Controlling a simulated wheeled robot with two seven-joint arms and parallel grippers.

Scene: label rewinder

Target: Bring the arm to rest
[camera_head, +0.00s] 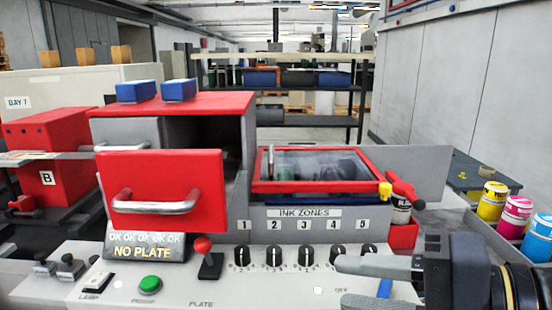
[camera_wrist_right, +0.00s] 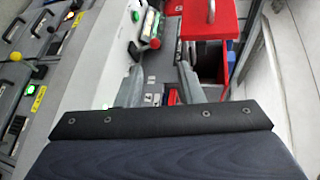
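My right gripper (camera_head: 342,282) comes in from the lower right of the head view, over the right end of the console panel (camera_head: 205,295). Its two grey fingers are apart with nothing held between them. The right wrist view also shows the spread fingers of the right gripper (camera_wrist_right: 160,70), with the machine's surface visible through the gap. A small blue piece (camera_head: 385,288) shows behind the fingers; whether it touches them I cannot tell. I cannot make out my left gripper in the head view.
The red drawer front (camera_head: 165,192) stands out from the press, with a silver handle. A red-knobbed lever (camera_head: 203,245) rises from the console. A red-framed clear cover (camera_head: 318,167) lies behind. Ink cans, one yellow (camera_head: 492,201), stand at right. The display reads NO PLATE.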

